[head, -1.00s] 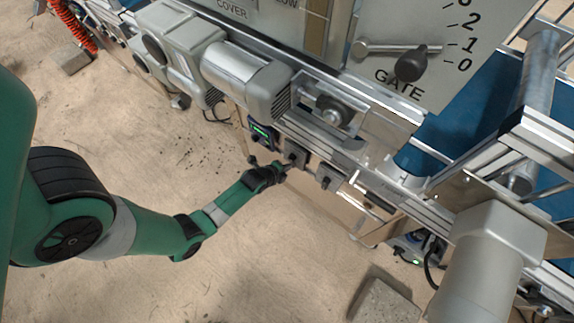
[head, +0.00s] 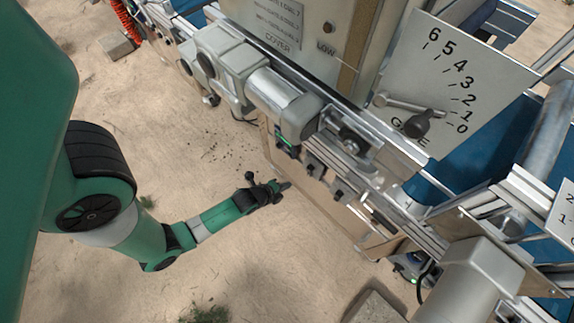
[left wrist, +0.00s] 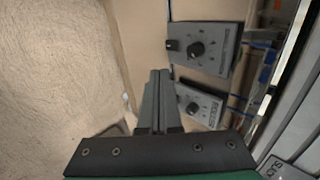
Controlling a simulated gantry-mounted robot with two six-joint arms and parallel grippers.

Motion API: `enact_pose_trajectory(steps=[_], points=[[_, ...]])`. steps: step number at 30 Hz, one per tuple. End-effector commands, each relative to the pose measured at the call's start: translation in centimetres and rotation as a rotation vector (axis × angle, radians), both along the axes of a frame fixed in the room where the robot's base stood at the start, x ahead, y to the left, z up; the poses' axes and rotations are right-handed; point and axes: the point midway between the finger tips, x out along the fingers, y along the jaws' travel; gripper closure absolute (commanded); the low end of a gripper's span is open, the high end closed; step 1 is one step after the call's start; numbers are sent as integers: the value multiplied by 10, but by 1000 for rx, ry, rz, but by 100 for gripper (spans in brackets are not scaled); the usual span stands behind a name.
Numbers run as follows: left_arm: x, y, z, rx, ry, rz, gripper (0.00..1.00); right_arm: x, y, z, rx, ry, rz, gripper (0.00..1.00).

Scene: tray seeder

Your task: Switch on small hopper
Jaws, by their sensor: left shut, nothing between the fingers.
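Two grey control boxes with black knobs are fixed to the side of the machine. In the left wrist view the upper box (left wrist: 205,48) and the lower box (left wrist: 202,106) stand right of the fingers; their small lettering is unreadable. In the head view they show as small dark boxes, one nearer the display (head: 313,164) and one further right (head: 340,189). I cannot tell which serves the small hopper. My left gripper (head: 288,185) is shut and empty, a little left of and apart from the boxes. Its fingers (left wrist: 159,74) partly overlap the lower box's left edge. My right gripper is out of view.
A controller with a green display (head: 286,142) sits left of the boxes. A motor (head: 284,100), the gate lever (head: 415,122) and its scale plate (head: 455,75) are above. A grey cylinder (head: 470,285) stands at lower right. The sandy floor (head: 230,260) is open.

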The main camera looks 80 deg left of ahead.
Motion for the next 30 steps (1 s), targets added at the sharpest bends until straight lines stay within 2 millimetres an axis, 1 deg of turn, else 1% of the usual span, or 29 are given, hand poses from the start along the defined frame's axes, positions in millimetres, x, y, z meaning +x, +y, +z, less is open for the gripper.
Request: enact_pose_trajectory(steps=[2,6,13,17,20,30], points=[[0,0,-1,0,0,0,100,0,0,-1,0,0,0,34],[0,-4,-19,-2,1,-4,100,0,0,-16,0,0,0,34],[0,-4,-15,-1,1,-3,100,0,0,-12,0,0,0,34],[3,-2,-20,-1,0,-2,100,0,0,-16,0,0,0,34],[10,3,-31,-1,0,-2,100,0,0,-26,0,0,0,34],[51,29,-86,0,-1,-2,100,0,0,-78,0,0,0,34]])
